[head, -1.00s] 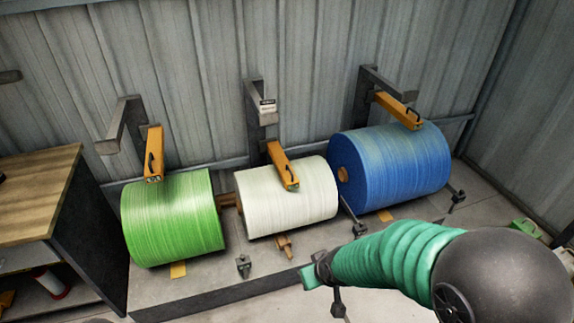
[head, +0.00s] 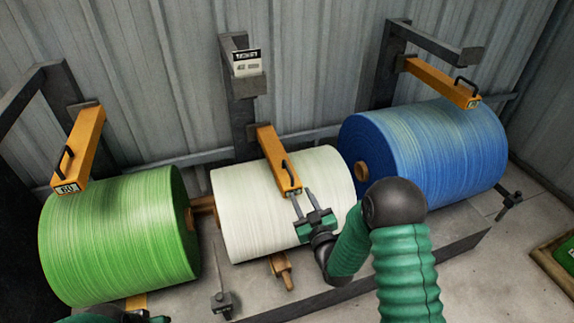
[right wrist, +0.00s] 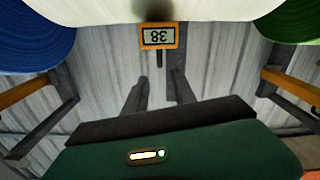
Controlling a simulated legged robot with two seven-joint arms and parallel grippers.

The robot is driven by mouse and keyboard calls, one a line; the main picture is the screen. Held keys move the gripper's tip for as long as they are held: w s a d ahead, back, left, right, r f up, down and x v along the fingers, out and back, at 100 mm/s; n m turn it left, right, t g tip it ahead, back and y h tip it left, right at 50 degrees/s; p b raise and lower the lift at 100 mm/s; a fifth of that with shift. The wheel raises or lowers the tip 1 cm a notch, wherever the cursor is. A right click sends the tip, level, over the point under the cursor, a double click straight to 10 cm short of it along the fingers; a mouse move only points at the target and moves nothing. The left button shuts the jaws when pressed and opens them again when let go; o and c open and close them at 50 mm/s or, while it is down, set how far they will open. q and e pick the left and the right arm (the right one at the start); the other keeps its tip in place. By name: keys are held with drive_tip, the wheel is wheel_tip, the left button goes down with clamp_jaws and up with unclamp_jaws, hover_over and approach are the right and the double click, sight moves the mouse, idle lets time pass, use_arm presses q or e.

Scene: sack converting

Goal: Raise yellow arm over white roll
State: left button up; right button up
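The white roll (head: 240,215) lies on its side between the green and blue rolls. The yellow arm (head: 277,158) over it comes down from a grey wall bracket, its front end resting on or just above the roll. A dark handle (head: 287,171) is on that arm. My right gripper (head: 301,193) is open, its two fingers apart and empty, just below and right of the yellow arm's end. In the right wrist view the arm's end plate (right wrist: 158,36) reads 38 upside down, beyond the fingers. My left gripper (head: 158,319) barely shows at the bottom edge; its fingers are hidden.
The green roll (head: 120,240) and blue roll (head: 430,160) stand either side, each with its own yellow arm (head: 80,150) (head: 440,82). A corrugated wall (head: 300,70) closes the back. A low dark plinth edge (head: 450,250) runs along the front right.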

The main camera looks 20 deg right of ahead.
sight(283, 159)
drive_tip(key=w+b, duration=0.1)
drive_tip(key=w, duration=0.4)
drive_tip(key=w+b, duration=0.2)
drive_tip(key=w, duration=0.3)
drive_tip(key=w+b, duration=0.1)
drive_tip(key=w, duration=0.4)
drive_tip(key=shift+w+a, duration=0.15)
drive_tip(key=shift+a, duration=0.15)
drive_tip(key=shift+c, duration=0.3)
clamp_jaws()
